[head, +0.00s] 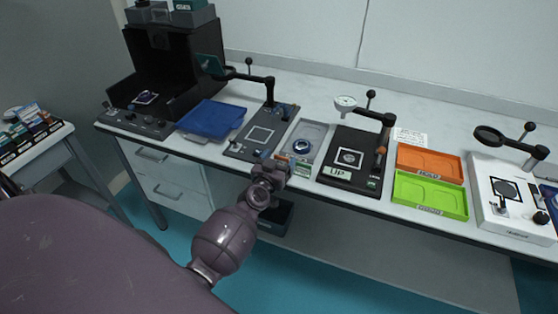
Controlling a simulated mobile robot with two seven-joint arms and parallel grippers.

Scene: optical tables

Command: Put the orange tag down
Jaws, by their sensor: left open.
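My left arm reaches up from the lower left. Its gripper (283,162) is open at the front edge of the bench, just in front of a grey tray (316,131) that holds a round, dark-ringed piece (302,146). A small orange patch (282,156) shows at the gripper's fingertips. It may be the orange tag, but it is too small to tell, and I cannot tell whether it touches the fingers. The fingers partly hide what is there. My right gripper is not in view.
Right of the gripper is a black stand (348,158) with an "UP" label, then an orange tray (430,160) behind a green tray (430,194). A white stand (507,207) is far right. Left are a dark stand (245,148) and a blue tray (211,116).

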